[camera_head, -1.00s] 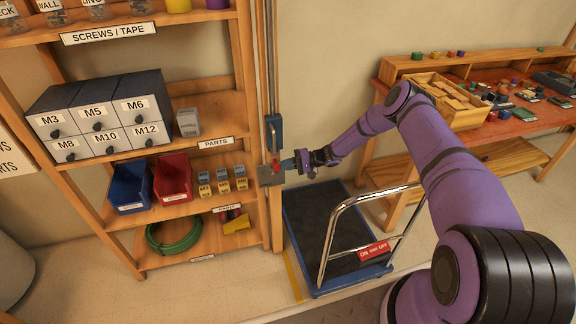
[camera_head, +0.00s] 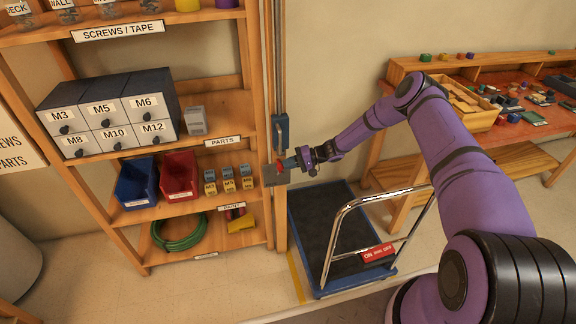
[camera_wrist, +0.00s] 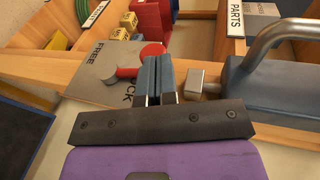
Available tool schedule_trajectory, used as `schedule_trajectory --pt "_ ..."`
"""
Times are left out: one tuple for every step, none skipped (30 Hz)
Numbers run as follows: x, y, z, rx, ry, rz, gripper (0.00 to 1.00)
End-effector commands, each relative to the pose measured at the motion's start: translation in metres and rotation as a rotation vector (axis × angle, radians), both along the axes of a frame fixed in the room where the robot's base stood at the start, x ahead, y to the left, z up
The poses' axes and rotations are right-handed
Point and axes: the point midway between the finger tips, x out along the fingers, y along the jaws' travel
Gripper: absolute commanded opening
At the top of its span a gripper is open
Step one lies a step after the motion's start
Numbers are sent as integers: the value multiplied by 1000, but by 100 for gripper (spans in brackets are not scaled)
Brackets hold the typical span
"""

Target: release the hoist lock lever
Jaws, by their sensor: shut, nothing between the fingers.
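The hoist lock lever is red; its round knob (camera_wrist: 153,50) and short red shaft (camera_wrist: 128,71) show in the wrist view. It sits on a grey plate (camera_wrist: 88,68) lettered FREE, with a partly hidden LOCK label. In the head view the lever (camera_head: 280,167) is a small red spot above the plate (camera_head: 277,177) on the shelf's right post. My gripper (camera_head: 292,162) is shut and empty. In the wrist view its closed fingers (camera_wrist: 156,72) are right beside the lever, covering part of the plate and seeming to meet the knob; I cannot tell whether they touch.
A blue block (camera_wrist: 270,92) with a bent metal handle (camera_wrist: 285,35) is close to the right of my fingers. The parts shelf (camera_head: 215,147) with bins stands left. A platform cart (camera_head: 325,230) is below my arm, and a workbench (camera_head: 520,125) is right.

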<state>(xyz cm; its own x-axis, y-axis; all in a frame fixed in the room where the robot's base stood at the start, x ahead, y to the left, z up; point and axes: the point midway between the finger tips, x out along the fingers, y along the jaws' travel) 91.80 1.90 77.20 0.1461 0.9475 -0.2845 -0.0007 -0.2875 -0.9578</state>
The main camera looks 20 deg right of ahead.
Motion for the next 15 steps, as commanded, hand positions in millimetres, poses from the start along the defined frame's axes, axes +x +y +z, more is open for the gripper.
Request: schedule_trajectory --pt "1 -5 3 0 -1 -1 0" --pt "2 -7 5 0 -2 1 0" --pt "2 -10 8 0 -2 3 0" --pt "3 -13 10 -2 -3 4 0" --pt "4 -16 12 -2 -3 5 0" --pt "3 -24 16 -1 -2 4 0" --pt "2 -31 19 -2 -2 3 0" --pt "1 -36 21 -2 -2 4 0" --pt "0 -44 24 -1 -2 4 0" --pt "-1 -50 27 -1 -2 3 0" --pt "-2 -56 30 -1 -2 3 0" --pt "-3 -63 33 -3 -3 4 0" --pt "-4 -68 35 -3 -3 4 0" --pt "-5 -73 37 -2 -3 4 0" --pt "-6 -78 39 0 -2 5 0"
